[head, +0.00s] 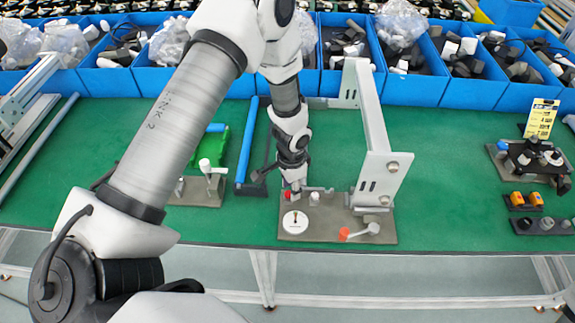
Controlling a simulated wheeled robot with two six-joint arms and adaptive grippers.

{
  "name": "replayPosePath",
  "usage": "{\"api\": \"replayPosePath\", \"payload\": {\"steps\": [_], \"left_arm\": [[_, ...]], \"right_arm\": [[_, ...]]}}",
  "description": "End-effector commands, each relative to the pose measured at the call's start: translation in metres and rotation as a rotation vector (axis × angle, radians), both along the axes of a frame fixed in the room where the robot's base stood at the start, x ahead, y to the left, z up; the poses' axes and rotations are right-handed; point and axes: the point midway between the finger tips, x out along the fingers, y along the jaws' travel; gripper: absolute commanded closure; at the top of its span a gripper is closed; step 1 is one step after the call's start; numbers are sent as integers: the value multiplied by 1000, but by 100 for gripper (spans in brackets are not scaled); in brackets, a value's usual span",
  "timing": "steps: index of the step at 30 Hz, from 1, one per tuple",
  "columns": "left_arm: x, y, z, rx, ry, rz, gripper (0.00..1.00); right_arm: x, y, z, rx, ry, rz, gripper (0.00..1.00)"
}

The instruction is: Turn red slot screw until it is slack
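A grey fixture plate (319,232) lies near the front edge of the green bench. A small red part (288,195), which looks like the red screw, is at the plate's back left. My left gripper (294,186) points down right at this red part; I cannot tell whether it touches it. The fingers are small and partly hidden, so I cannot see whether they are open or shut. A white round dial (295,222) lies in front of the red part. My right gripper is not in view.
A tall grey bracket (376,150) rises from the plate's right side, close to my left gripper. A blue bar (246,140) and a green part (209,146) lie to the left. Blue bins (414,87) line the back.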

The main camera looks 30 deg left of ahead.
Motion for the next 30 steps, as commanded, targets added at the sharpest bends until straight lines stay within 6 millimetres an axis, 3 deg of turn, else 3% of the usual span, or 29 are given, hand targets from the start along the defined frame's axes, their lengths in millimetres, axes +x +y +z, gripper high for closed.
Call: {"api": "replayPosePath", "payload": {"steps": [18,30], "left_arm": [[0,0,50,0,1,0,60],[-1,0,49,0,2,0,60]], "right_arm": [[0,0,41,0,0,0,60],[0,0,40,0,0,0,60]]}}
